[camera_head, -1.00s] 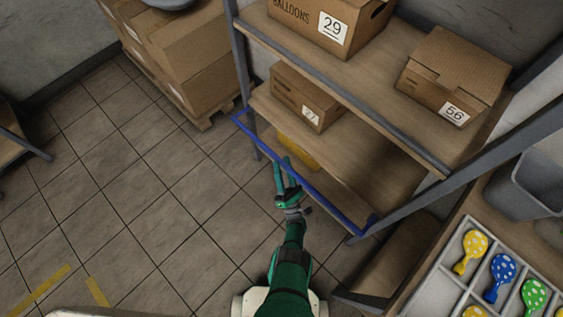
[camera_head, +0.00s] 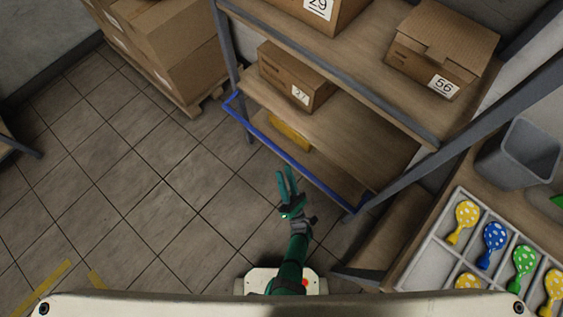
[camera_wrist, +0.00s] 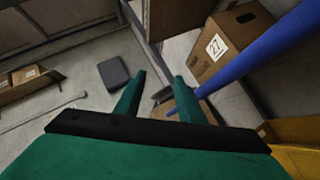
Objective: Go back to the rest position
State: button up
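My gripper (camera_head: 286,184) is teal-green and hangs in front of the shelf unit, just short of its blue front bar (camera_head: 290,160) in the head view. Its two fingers stand apart with nothing between them. The wrist view also shows the gripper (camera_wrist: 156,85) open and empty, with the blue bar (camera_wrist: 255,62) passing to the right of the fingers. My arm reaches up from the bottom of the head view.
The shelf unit holds boxes marked 27 (camera_head: 290,78) and 56 (camera_head: 440,50), and a yellow bin (camera_head: 290,132) low down. Stacked cartons (camera_head: 165,50) stand at the back left. Tiled floor (camera_head: 130,190) at left is clear.

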jog(key=shift+s+d, duration=0.2)
jog(key=shift+s, duration=0.1)
dwell(0.4)
jog(key=s+r+m+g+h, duration=0.2)
jog(key=s+r+m+h, duration=0.1)
jog(key=s+m, duration=0.4)
jog(key=s+r+m+g+h, duration=0.1)
jog(key=s+r+m+h, duration=0.3)
jog(key=m, duration=0.5)
jog(key=s+a+r+m+g, duration=0.1)
jog(key=s+r+m+g, duration=0.1)
jog(key=s+r+m, duration=0.3)
jog(key=s+r+m+g+h, duration=0.1)
jog(key=s+r+m+g, duration=0.2)
jog(key=r+m, duration=0.7)
notch_tip(320, 180, up, 2)
jog(key=s, duration=0.2)
jog(key=shift+s+a+r, duration=0.15)
jog(key=shift+s+a, duration=0.15)
jog(key=shift+a, duration=0.05)
